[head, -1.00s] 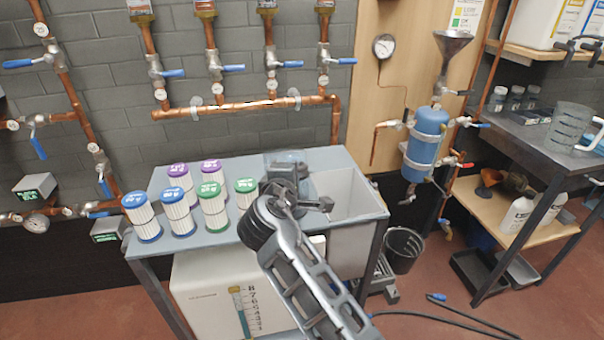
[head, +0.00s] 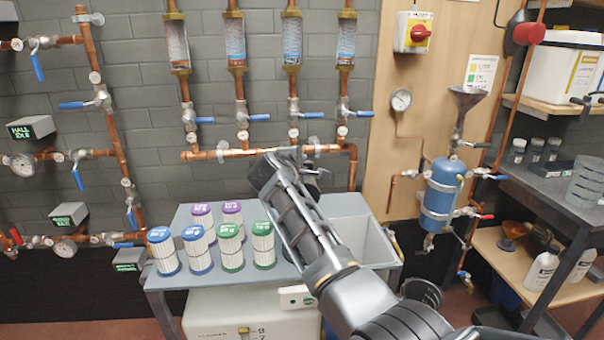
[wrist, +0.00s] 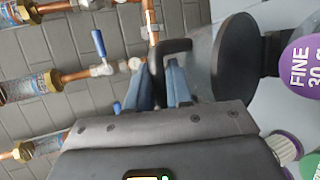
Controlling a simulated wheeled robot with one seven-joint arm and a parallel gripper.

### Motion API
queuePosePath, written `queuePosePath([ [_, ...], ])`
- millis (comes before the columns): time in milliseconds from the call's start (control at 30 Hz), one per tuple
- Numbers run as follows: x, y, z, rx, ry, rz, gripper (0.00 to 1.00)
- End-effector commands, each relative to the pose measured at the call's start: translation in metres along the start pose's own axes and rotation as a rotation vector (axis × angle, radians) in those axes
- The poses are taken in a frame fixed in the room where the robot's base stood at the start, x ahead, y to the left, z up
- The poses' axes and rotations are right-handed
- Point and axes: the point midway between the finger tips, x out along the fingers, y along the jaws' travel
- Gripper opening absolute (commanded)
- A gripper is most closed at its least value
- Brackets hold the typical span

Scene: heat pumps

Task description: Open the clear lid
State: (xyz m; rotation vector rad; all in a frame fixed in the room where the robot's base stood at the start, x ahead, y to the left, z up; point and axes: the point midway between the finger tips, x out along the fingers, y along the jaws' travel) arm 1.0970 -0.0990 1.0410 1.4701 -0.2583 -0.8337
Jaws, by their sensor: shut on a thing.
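My gripper (wrist: 161,75) has its two blue fingers on either side of a black bar-shaped handle (wrist: 175,45) in the wrist view and is shut on it. A pale translucent panel, seemingly the clear lid (wrist: 203,45), lies beside the handle. A black round disc (wrist: 235,60) is just right of the panel; I cannot tell how they join. In the head view my arm covers the lid, the handle and my fingertips, so I cannot tell how far the lid is tilted.
Several filter cartridges with blue, green and purple tops stand on the grey table (head: 185,218), left of my arm. A white sink basin (head: 350,235) is on the right. A copper pipe (head: 235,153) with blue-handled valves runs along the wall behind.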

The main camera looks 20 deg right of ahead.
Motion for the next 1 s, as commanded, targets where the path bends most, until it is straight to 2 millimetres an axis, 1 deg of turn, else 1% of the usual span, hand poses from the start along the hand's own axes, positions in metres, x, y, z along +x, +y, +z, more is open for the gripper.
queuePosePath([
  [33,0.004,0.005,-0.002,0.000,0.000,0.003,0.00],
  [167,0.013,0.010,-0.006,-0.007,0.000,-0.019,0.00],
  [400,0.024,0.011,-0.010,-0.039,0.000,-0.096,0.00],
  [933,0.026,0.011,-0.011,-0.049,0.000,-0.119,0.00],
  [967,0.026,0.011,-0.011,-0.049,0.000,-0.119,0.21],
  [1000,0.026,0.011,-0.011,-0.049,0.000,-0.119,0.25],
])
